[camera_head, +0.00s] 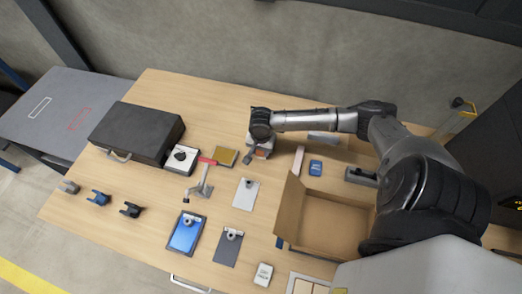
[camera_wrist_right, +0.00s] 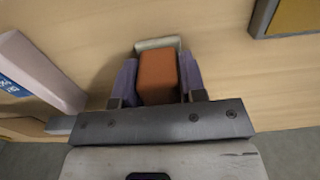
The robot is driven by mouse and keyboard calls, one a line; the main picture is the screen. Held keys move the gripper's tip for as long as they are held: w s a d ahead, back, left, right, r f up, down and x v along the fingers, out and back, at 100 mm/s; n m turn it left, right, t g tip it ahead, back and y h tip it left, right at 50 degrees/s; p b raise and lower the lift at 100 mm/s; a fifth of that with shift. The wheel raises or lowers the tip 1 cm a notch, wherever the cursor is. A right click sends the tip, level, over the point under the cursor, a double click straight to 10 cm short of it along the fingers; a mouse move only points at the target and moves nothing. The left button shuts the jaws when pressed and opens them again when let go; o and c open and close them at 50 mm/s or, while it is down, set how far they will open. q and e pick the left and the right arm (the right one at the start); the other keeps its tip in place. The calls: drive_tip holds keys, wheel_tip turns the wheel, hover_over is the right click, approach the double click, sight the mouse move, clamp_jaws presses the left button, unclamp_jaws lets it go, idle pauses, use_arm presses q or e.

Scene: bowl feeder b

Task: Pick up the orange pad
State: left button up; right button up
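The orange pad (camera_wrist_right: 157,78) is a small orange-brown block in the middle of the right wrist view, with a pale holder edge (camera_wrist_right: 158,43) just beyond it. My right gripper (camera_wrist_right: 158,80) has one purplish finger on each side of the pad, very close to its sides. I cannot tell whether the fingers press on it. In the head view my right gripper (camera_head: 250,157) is low over the table at its back middle, and the pad there is mostly hidden by the wrist. My left gripper is not in view.
The wooden table (camera_head: 130,225) holds a black case (camera_head: 135,132), a yellow-topped tray (camera_head: 226,157), a small metal stand (camera_head: 201,185), clipboards including a blue one (camera_head: 186,234), and an open cardboard box (camera_head: 325,217). A pale pink bar (camera_wrist_right: 38,68) lies left in the wrist view.

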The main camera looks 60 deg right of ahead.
drive_tip(key=c, duration=0.5)
drive_tip(key=shift+r, duration=0.15)
drive_tip(key=shift+r, duration=0.25)
wheel_tip(320, 180, up, 3)
drive_tip(key=shift+r+p, duration=0.1)
drive_tip(key=shift+p, duration=0.5)
drive_tip(key=shift+s+a+r+p, duration=0.1)
drive_tip(key=shift+s+r+p, duration=0.85)
drive_tip(key=shift+s, duration=1)
drive_tip(key=shift+s+a+r+p, duration=0.15)
drive_tip(key=shift+s+r+p, duration=0.25)
drive_tip(key=shift+s+r, duration=1.25)
drive_tip(key=shift+s+a+r+p, duration=0.1)
drive_tip(key=shift+s+r+p, duration=0.7)
drive_tip(key=shift+s, duration=1.4)
drive_tip(key=shift+r, duration=0.15)
